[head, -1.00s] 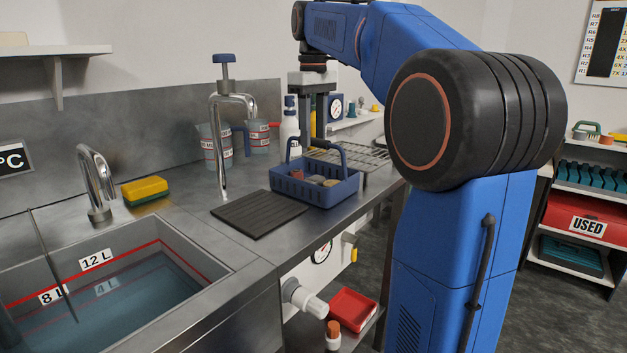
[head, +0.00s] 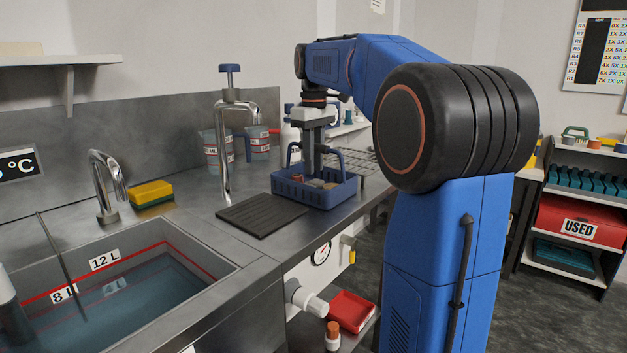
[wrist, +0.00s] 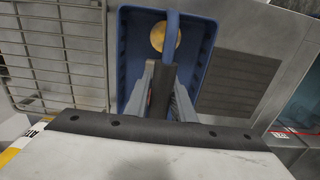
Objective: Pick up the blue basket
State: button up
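The blue basket (head: 315,195) stands on the metal bench with its arched handle up. Several small pieces lie inside, one round and tan in the wrist view. My gripper (head: 312,160) points straight down over the basket's middle. Its fingers are close together at the handle and reach down toward the basket's inside. In the wrist view, the handle (wrist: 172,28) runs up to my gripper (wrist: 165,75), whose fingers look closed on it. The fingers hide the handle's middle and part of the basket floor.
A dark ribbed mat (head: 262,215) lies left of the basket, and a wire rack (head: 362,162) stands behind it on the right. A tall tap (head: 224,150), measuring jugs (head: 212,150), a yellow sponge (head: 152,192) and a water-filled sink (head: 120,290) are further left.

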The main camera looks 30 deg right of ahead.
grip_shut()
jog(key=shift+r, duration=0.1)
notch_tip(320, 180, up, 10)
jog(key=shift+f, duration=0.1)
